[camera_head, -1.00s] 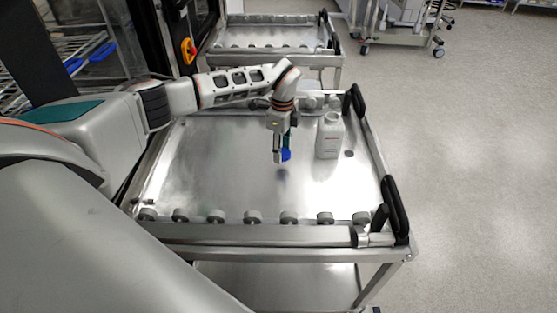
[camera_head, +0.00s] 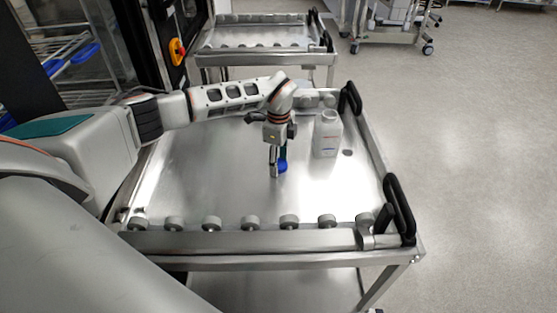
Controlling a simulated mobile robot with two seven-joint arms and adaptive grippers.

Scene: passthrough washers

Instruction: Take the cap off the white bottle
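The white bottle (camera_head: 327,136) stands upright at the back right of the steel cart top, and its white neck shows no cap. My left gripper (camera_head: 277,170) points down to the left of the bottle, apart from it. A small blue cap (camera_head: 283,167) is at its fingertips, and the gripper looks shut on it. The cap is low, at or just above the cart top; I cannot tell if it touches. My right gripper is not in view.
The cart top (camera_head: 215,175) is mostly bare, with a row of rollers (camera_head: 250,222) along its front edge and black handles (camera_head: 399,208) on the right. A second cart (camera_head: 262,38) stands behind. A dark machine with racks is at left.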

